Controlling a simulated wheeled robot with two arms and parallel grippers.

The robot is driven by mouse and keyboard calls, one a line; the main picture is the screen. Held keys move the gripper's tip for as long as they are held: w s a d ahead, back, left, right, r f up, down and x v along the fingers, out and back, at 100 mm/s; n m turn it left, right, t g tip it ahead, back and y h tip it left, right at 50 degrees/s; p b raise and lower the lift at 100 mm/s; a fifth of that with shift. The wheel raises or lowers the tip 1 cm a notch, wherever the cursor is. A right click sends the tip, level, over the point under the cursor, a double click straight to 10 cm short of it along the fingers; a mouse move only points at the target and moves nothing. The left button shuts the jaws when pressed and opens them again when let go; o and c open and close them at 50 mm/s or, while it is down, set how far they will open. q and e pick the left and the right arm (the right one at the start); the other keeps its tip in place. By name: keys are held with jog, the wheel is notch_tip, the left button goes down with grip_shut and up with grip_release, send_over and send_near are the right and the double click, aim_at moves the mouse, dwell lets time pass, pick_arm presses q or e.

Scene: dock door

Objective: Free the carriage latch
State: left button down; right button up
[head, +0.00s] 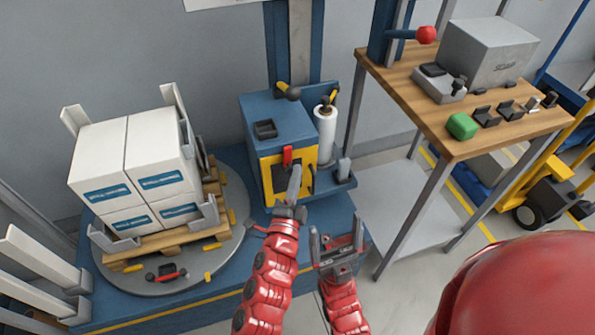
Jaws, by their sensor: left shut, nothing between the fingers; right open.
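The wrapper carriage (262,112) is a blue box on a blue mast, with a yellow front panel (304,163) around a dark recess. A black lever with a yellow end (288,91) sits on top of the box; I cannot tell which of the two is the latch. My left gripper (295,172) is shut and empty, its fingers pointing up in front of the panel just below the red handle. Contact cannot be told. My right gripper (337,240) is open and empty, lower and to the right.
A white film roll (325,132) stands beside the carriage. A pallet with white boxes (132,160) sits on a round turntable (232,222) at left. A yellow pallet truck (552,170) stands beyond.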

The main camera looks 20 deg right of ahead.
aim_at(287, 162)
pick_arm(q)
jog(key=a+m+g+y+p, duration=0.1)
jog(key=m+p, duration=0.2)
jog(key=p, duration=0.5)
jog(key=a+r+m+g+y+p, duration=0.1)
jog(key=m+p, duration=0.3)
jog(key=p, duration=0.5)
jog(key=a+r+m+g+y+p, duration=0.1)
jog(key=a+m+g+y+p, duration=0.1)
jog(key=p, duration=0.6)
jog(key=shift+s+r+m+g+y, duration=0.1)
jog(key=shift+r+m+g+y, duration=0.1)
jog(key=shift+m+g+y, duration=0.45)
jog(key=shift+d, duration=0.1)
jog(key=shift+d+r, duration=0.2)
jog(key=shift+d, duration=0.45)
jog(key=shift+f, duration=0.1)
